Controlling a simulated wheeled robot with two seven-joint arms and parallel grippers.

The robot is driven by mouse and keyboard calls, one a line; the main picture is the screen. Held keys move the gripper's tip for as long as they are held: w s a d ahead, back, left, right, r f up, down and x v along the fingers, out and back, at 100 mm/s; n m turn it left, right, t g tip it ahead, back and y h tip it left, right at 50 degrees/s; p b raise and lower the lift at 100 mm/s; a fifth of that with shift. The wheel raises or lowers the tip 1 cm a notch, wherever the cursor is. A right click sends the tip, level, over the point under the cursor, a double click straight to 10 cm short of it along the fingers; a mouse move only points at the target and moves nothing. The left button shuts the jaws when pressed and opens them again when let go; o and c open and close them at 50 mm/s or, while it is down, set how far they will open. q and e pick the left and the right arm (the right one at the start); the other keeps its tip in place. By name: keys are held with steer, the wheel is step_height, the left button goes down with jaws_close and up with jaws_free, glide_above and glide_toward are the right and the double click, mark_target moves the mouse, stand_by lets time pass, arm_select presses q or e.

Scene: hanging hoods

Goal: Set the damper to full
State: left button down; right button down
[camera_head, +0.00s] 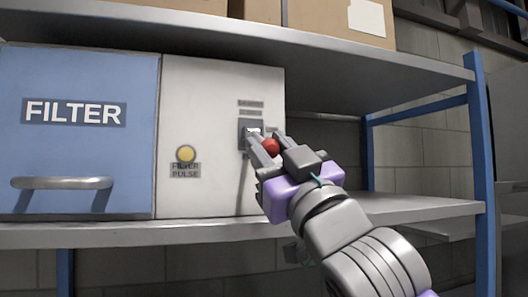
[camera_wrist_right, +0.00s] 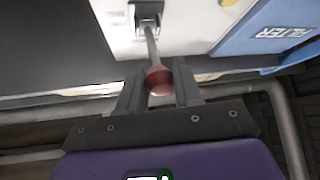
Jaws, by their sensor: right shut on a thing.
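The damper control is a lever with a red knob (camera_head: 271,146) on a grey stem, coming out of a dark slot plate (camera_head: 246,132) on the white panel (camera_head: 210,90). In the right wrist view the red knob (camera_wrist_right: 159,80) sits between the two fingers, and its stem runs up to the slot plate (camera_wrist_right: 147,15). My right gripper (camera_head: 264,148) is shut on the red knob. Small labels above the slot are too small to read. My left gripper does not show in either view.
A blue filter door (camera_head: 85,150) with a grey handle (camera_head: 62,183) is left of the panel. A yellow filter pulse button (camera_head: 186,153) is on the panel. Cardboard boxes (camera_head: 330,18) stand on the shelf above. A blue post (camera_head: 484,170) is at the right; the shelf space beside the panel is open.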

steer(key=shift+w+a+f+b, duration=0.1)
steer(key=shift+w+f+b, duration=0.15)
steer(key=shift+f, duration=0.2)
steer(key=shift+w+a+f+b, duration=0.1)
steer(key=shift+w+f+b, duration=0.1)
steer(key=shift+f, duration=0.2)
steer(key=c, duration=0.8)
jaws_free()
steer(key=shift+s, duration=0.1)
steer(key=shift+r, duration=0.1)
steer(key=shift+d, duration=0.1)
